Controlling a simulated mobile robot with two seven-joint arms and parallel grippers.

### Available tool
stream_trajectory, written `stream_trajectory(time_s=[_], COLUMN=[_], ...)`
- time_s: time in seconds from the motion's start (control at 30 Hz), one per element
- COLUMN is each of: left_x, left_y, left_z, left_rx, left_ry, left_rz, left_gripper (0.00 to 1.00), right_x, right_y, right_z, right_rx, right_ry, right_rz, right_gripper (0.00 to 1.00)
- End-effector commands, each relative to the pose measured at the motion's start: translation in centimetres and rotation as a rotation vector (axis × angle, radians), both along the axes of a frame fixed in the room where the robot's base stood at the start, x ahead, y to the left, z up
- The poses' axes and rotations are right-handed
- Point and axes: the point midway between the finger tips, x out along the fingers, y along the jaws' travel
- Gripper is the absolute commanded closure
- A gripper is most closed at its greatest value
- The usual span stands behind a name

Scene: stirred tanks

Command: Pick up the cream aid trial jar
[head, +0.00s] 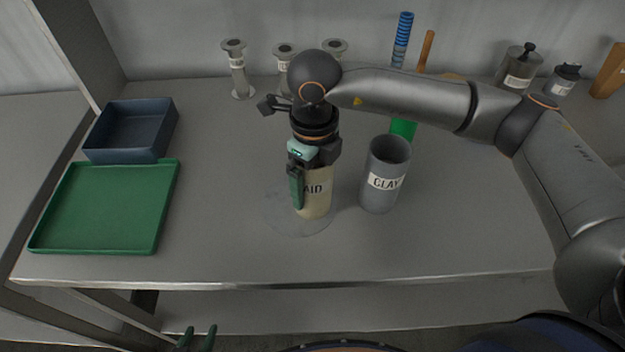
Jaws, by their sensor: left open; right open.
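The cream jar (317,201), with "AID" showing on its label, stands upright on a pale round patch (284,217) near the middle of the bench. My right gripper (308,182) points down over the jar, with one green finger in front of its left side. The gripper covers the jar's top, and the other finger is hidden. The jaws are open, and I cannot tell whether they touch the jar. My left gripper (198,338) is open and empty at the bottom edge, below the bench front; only its green fingertips show.
A grey "CLAY" jar (378,191) stands close right of the cream jar. A green tray (105,207) and a blue bin (130,132) are at left. Metal stands (238,70) and lidded jars (519,70) line the back. The bench front is clear.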

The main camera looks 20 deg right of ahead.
Motion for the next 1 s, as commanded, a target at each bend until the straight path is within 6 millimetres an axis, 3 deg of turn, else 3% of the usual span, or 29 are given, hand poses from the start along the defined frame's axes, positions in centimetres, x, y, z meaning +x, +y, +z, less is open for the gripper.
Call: stream_trajectory(time_s=[0.2, 0.83, 1.0], left_x=[0.02, 0.06, 0.07], left_y=[-0.01, -0.02, -0.02], left_z=[-0.01, 0.02, 0.03], left_rx=[0.000, 0.000, 0.000], left_ry=[0.000, -0.001, -0.002], left_rz=[0.000, 0.000, 0.000], left_gripper=[0.50, 0.50, 0.50], right_x=[0.03, 0.05, 0.06], right_y=[-0.03, -0.03, -0.01], right_z=[-0.07, 0.00, 0.03], right_rx=[0.000, 0.000, 0.000], right_ry=[-0.001, -0.001, -0.001], right_rz=[-0.001, -0.001, -0.001], right_gripper=[0.01, 0.72, 0.75])
